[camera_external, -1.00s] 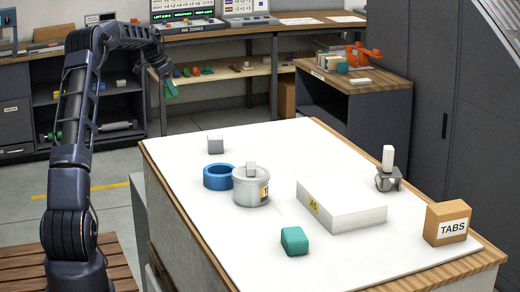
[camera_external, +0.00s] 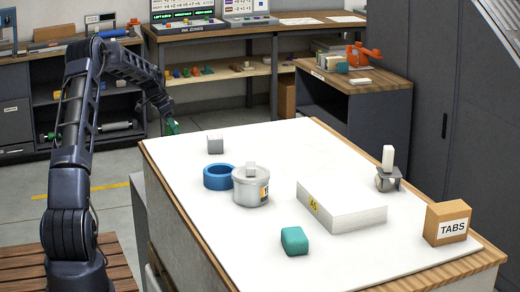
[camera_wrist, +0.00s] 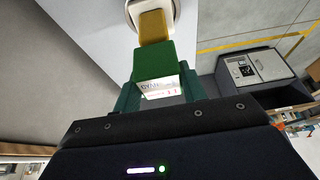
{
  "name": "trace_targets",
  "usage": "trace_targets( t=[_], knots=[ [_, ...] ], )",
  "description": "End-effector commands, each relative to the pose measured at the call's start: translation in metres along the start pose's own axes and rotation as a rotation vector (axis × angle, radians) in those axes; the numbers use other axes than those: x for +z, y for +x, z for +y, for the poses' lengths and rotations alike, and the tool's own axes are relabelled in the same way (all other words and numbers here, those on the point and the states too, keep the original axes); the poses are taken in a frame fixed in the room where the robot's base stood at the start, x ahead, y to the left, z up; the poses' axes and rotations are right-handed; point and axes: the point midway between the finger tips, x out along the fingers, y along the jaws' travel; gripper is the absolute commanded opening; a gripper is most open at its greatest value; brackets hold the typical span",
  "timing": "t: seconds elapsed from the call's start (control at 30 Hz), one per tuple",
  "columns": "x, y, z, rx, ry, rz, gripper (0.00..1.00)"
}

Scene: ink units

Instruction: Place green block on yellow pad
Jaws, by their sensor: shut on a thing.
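My gripper (camera_external: 173,127) is low beyond the table's far left edge in the external view, with green at its tip. In the wrist view my gripper (camera_wrist: 160,90) has green fingers on either side of a green block (camera_wrist: 153,62) with a white lettered face. The gripper is shut on the block. Just past the block is a yellow-brown surface (camera_wrist: 153,25) inside a white rounded rim; it looks like the yellow pad, but I cannot be sure. The block overlaps it in this view, so I cannot tell whether they touch. No yellow pad shows in the external view.
The white-topped table (camera_external: 290,160) holds a grey cube (camera_external: 215,145), blue ring (camera_external: 217,178), grey tub (camera_external: 251,190), white A5 box (camera_external: 342,207), teal block (camera_external: 294,241), TABS box (camera_external: 448,224) and a small stand (camera_external: 388,180). The table's middle is partly clear.

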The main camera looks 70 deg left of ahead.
Motion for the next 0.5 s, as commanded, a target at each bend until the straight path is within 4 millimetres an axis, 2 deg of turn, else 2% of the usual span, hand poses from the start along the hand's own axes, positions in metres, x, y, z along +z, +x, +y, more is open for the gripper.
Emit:
trace_targets(
  t=[0.1, 0.47, 0.5],
  knots=[
    [0.0031, 0.008, -0.0001, -0.001, 0.0, 0.001, 0.19],
    [0.0043, 0.011, 0.0001, 0.0, 0.0, 0.0, 0.19],
    [0.0042, 0.0106, 0.0001, 0.0, 0.0, 0.001, 0.49]
  ],
)
